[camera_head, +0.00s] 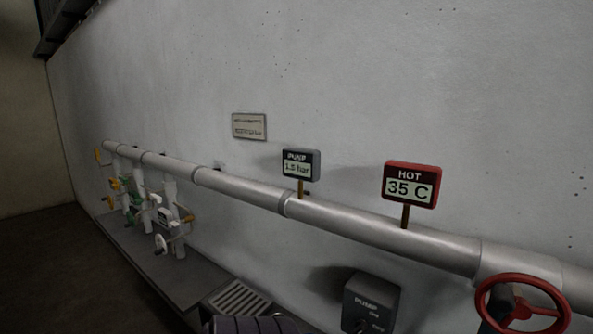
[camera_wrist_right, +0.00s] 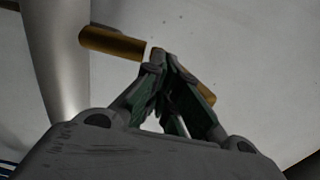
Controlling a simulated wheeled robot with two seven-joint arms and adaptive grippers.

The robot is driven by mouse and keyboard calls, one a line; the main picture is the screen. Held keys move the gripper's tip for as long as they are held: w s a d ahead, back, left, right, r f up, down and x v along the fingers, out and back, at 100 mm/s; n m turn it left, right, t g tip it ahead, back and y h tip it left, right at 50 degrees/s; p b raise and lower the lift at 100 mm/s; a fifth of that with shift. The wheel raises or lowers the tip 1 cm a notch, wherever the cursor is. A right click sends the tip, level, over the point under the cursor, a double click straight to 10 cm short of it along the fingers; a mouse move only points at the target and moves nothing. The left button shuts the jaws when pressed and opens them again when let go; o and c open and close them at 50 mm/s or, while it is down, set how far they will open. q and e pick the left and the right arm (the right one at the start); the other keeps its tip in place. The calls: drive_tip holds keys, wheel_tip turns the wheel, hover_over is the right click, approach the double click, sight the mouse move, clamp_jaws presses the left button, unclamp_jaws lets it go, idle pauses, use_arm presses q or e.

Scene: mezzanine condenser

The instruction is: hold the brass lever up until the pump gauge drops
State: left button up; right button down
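The pump gauge (camera_head: 300,167) stands on a short brass stem on the grey pipe and reads 1.5 bar. In the right wrist view, a brass bar, which looks like the brass lever (camera_wrist_right: 112,42), crosses behind my right gripper (camera_wrist_right: 160,58), showing on both sides of its fingers. The fingertips are drawn together at that bar; contact cannot be told. The bar does not appear to be pinched between them. Which brass handle in the head view this is, I cannot tell. Neither gripper can be made out in the head view.
A red HOT display (camera_head: 410,185) reads 35 C. A red handwheel (camera_head: 522,277) is at lower right, and a dark pump switch box (camera_head: 371,300) is below the pipe. Valves with coloured handles (camera_head: 187,218) stand at left. A pale pipe (camera_wrist_right: 58,60) is beside the bar.

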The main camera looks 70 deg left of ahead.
use_arm(q)
drive_tip(key=shift+f+b, duration=2.65)
drive_tip(key=shift+f, duration=0.1)
use_arm(e)
wheel_tip(320, 180, down, 7)
drive_tip(key=shift+r, duration=0.15)
use_arm(q)
drive_tip(key=shift+f, duration=0.1)
use_arm(e)
drive_tip(key=shift+s, duration=0.1)
use_arm(q)
drive_tip(key=w+a+f+b, duration=0.3)
drive_tip(key=a+f+b, duration=0.3)
drive_tip(key=shift+y, duration=0.3)
use_arm(e)
drive_tip(key=v, duration=1)
use_arm(q)
drive_tip(key=shift+s+d, duration=0.1)
drive_tip(key=shift+s, duration=0.1)
